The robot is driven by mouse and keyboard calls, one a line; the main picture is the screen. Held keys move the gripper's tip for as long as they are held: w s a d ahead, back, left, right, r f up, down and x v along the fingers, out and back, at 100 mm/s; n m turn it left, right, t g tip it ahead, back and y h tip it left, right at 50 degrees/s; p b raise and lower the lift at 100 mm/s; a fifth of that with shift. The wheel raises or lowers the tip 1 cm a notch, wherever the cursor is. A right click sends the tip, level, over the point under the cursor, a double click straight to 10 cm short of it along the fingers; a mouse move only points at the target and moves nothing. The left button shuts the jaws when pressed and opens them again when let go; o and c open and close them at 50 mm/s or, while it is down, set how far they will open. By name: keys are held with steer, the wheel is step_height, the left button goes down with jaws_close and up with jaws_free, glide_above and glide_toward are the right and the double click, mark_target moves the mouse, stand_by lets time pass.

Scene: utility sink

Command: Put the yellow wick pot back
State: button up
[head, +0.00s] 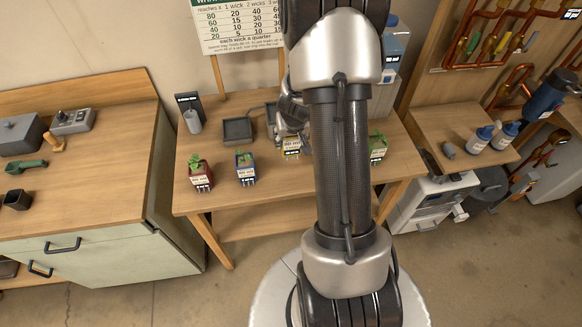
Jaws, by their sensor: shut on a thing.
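The yellow wick pot (291,147) is on or just above the middle of the wooden table, partly hidden behind my arm. My gripper (291,130) is above it and shut on it; the fingertips are small and partly hidden. I cannot tell whether the pot touches the table. A red pot (201,177) and a blue pot (246,169), each with a green plant, stand to its left near the front edge. A green pot (378,148) with a plant stands to the right of my arm.
A dark square tray (237,131) lies behind the pots, beside a grey cylinder (193,121) with a black sign. A printed chart (236,24) stands at the back. Bottles (481,138) sit on the right-hand shelf. My arm hides the table's right-middle part.

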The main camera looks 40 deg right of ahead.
step_height(320, 180, down, 11)
steer(key=b, duration=0.9)
steer(key=shift+r, duration=0.1)
steer(key=shift+b, duration=0.4)
steer(key=o, duration=1.3)
steer(key=shift+f, duration=0.2)
